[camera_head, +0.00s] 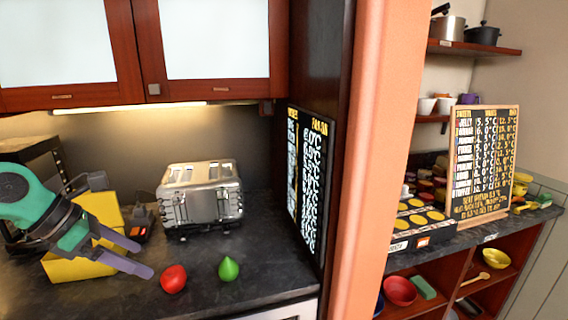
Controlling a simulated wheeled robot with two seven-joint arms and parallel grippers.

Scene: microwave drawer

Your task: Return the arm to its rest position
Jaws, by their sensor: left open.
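My left gripper (130,254) comes in from the left on a green and grey arm. Its two purple-grey fingers are spread apart with nothing seen between them. It is in front of a yellow box-like object (105,208) and above the dark counter, left of a red round item (173,279). My right gripper is not in view.
A silver toaster (200,195) stands on the dark counter (262,265), with a green pointed item (228,268) in front. Wall cabinets (215,45) hang above. An orange pillar (375,150) and a leaning black menu board (308,180) bound the right side.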

